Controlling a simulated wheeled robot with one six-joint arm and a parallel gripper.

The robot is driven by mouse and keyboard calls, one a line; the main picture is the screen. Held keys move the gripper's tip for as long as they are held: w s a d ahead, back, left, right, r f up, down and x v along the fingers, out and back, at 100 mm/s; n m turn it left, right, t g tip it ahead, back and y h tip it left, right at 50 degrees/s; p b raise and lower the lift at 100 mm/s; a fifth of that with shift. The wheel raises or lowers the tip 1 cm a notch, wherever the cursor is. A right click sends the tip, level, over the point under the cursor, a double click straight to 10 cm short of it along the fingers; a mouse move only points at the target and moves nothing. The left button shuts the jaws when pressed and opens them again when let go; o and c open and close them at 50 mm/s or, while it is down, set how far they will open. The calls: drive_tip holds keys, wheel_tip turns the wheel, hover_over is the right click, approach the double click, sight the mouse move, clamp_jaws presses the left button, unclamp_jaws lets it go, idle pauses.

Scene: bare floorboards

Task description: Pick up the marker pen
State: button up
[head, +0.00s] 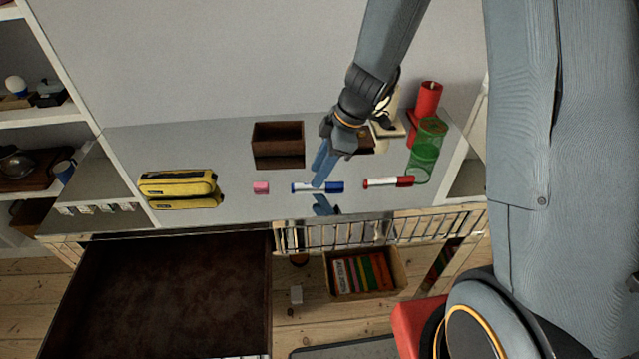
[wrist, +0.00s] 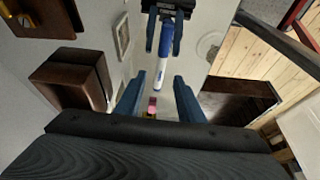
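A blue-and-white marker pen (head: 318,187) lies on the shiny grey tabletop, near its front edge. A red-and-white marker pen (head: 388,182) lies to its right. My gripper (head: 321,170) is above and just behind the blue marker, pointing down, with its blue fingers apart. In the wrist view the blue marker (wrist: 162,60) shows in line with the gap between the open fingertips (wrist: 159,76). No contact can be made out. The tabletop mirrors my gripper.
A pink eraser (head: 261,188) and a yellow pencil case (head: 178,184) lie to the left. A brown box (head: 278,147) stands behind. A green mesh cup (head: 427,150) and red cylinder (head: 428,98) stand at right. An open drawer (head: 170,290) juts out below, at left.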

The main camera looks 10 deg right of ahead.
drive_tip(key=shift+p+x, duration=0.35)
drive_tip(key=shift+x, duration=1.25)
drive_tip(key=shift+d, duration=0.15)
drive_tip(key=shift+c, duration=0.4)
clamp_jaws()
drive_tip(key=shift+r, duration=0.1)
